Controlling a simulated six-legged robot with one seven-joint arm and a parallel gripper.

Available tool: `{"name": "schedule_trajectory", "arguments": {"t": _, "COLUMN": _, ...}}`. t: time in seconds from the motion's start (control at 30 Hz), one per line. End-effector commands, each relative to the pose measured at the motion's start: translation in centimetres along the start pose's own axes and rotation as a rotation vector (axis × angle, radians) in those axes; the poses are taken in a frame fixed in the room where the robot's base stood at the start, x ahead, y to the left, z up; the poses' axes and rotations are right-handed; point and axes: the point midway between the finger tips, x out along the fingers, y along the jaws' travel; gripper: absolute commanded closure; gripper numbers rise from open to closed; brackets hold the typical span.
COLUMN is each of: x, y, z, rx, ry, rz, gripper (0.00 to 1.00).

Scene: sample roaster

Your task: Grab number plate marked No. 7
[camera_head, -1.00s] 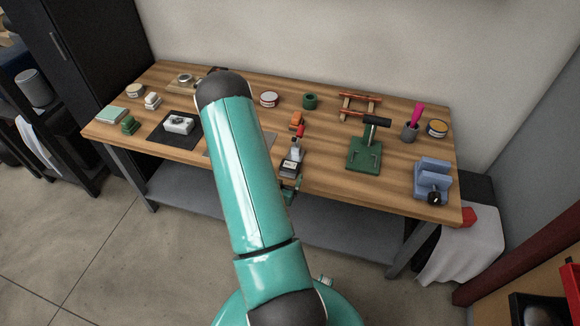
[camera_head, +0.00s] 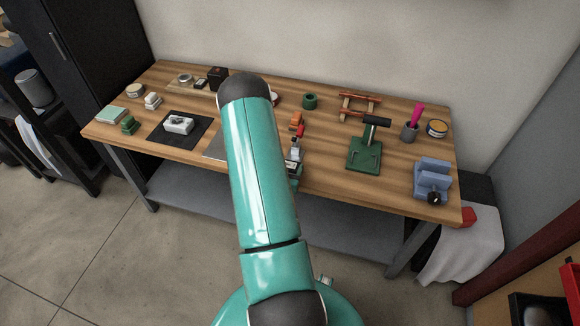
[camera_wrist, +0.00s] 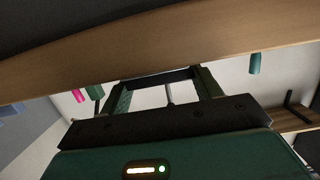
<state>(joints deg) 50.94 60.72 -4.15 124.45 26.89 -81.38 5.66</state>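No plate with a readable No. 7 shows in either view. My gripper (camera_wrist: 164,82) shows in the wrist view with its two dark green fingers apart, pointing toward the wooden table edge. A dark bar (camera_wrist: 160,76) spans the gap near the fingertips, with a thin pale rod (camera_wrist: 168,94) below it. I cannot tell what these are or whether the fingers touch the bar. In the head view my teal arm hides most of the gripper and part of the table front.
The wooden workbench (camera_head: 330,180) holds a green press (camera_head: 367,150), a blue vise-like block (camera_head: 432,178), a grey cup with a pink tool (camera_head: 410,131), an orange rack (camera_head: 360,103) and a black mat (camera_head: 160,138) with a white item. A wall stands behind.

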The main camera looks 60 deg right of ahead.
Motion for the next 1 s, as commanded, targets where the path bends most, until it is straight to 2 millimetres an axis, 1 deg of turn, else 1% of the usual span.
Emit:
{"name": "schedule_trajectory", "arguments": {"t": 0.37, "x": 0.0, "y": 0.0, "z": -0.3, "rx": 0.0, "ry": 0.002, "rz": 0.0, "gripper": 0.65}}
{"name": "schedule_trajectory", "arguments": {"t": 0.53, "x": -0.2, "y": 0.0, "z": -1.4, "rx": 0.0, "ry": 0.002, "rz": 0.0, "gripper": 0.65}}
{"name": "schedule_trajectory", "arguments": {"t": 0.67, "x": -0.6, "y": -0.1, "z": -3.2, "rx": 0.001, "ry": 0.005, "rz": -0.001, "gripper": 0.65}}
{"name": "schedule_trajectory", "arguments": {"t": 0.77, "x": -2.5, "y": -1.0, "z": -4.8, "rx": 0.001, "ry": 0.003, "rz": -0.006, "gripper": 0.65}}
{"name": "schedule_trajectory", "arguments": {"t": 0.9, "x": -5.5, "y": -2.2, "z": -7.5, "rx": 0.001, "ry": 0.005, "rz": -0.006, "gripper": 0.65}}
{"name": "schedule_trajectory", "arguments": {"t": 0.97, "x": -6.8, "y": -2.6, "z": -8.5, "rx": 0.002, "ry": 0.004, "rz": -0.005, "gripper": 0.65}}
{"name": "schedule_trajectory", "arguments": {"t": 1.0, "x": -8.0, "y": -3.2, "z": -8.6, "rx": 0.0, "ry": 0.001, "rz": -0.008, "gripper": 0.65}}
